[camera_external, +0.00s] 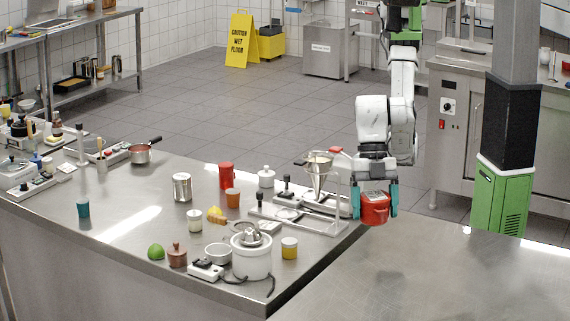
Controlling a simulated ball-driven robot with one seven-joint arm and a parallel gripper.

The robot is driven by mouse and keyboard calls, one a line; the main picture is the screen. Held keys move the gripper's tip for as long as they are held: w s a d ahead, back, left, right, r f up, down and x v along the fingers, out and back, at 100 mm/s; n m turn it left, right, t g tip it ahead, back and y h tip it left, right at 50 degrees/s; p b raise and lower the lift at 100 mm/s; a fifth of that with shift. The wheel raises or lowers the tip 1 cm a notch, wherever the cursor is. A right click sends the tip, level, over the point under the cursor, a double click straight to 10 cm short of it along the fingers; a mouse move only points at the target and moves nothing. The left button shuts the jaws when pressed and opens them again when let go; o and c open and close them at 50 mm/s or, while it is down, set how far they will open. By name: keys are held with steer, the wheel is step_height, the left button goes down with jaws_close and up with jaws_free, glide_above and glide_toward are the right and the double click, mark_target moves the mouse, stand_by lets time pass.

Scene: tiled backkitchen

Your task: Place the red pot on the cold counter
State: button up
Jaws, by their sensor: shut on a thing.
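The red pot (374,208) is between the two teal fingers of my gripper (374,204). My gripper is shut on it, with one finger at each side, and points down. The pot is upright and appears to hang near the right edge of the crowded steel counter. My gripper hides part of its top. A bare steel counter (440,275) fills the front right. No label shows which surface is the cold counter.
A wire stand with a metal cone (318,178) is close to the left of my gripper. The crowded steel counter (125,215) holds a white electric appliance (251,262), several jars and a small saucepan (140,155). The front right counter is clear.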

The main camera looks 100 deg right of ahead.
steer(key=s+d+f+n+g, duration=0.1)
steer(key=s+d+f+n, duration=0.1)
steer(key=s, duration=0.8)
steer(key=s+d+f+n+g, duration=0.1)
steer(key=s+f+n, duration=0.1)
steer(key=s, duration=0.9)
steer(key=w+a+f+b, duration=0.1)
steer(key=w+a+f, duration=0.2)
steer(key=w+a+f+b, duration=0.1)
steer(key=w+a+f, duration=0.1)
steer(key=a, duration=0.1)
steer(key=w+a+f+b, duration=0.2)
steer(key=w+a+f, duration=0.1)
steer(key=a, duration=0.1)
steer(key=shift+w+f, duration=0.35)
steer(key=shift+w+a+f, duration=0.15)
steer(key=shift+a+f, duration=0.1)
steer(key=shift+f, duration=0.1)
steer(key=shift+f+p, duration=0.4)
steer(key=shift+f, duration=1.25)
steer(key=shift+f, duration=0.15)
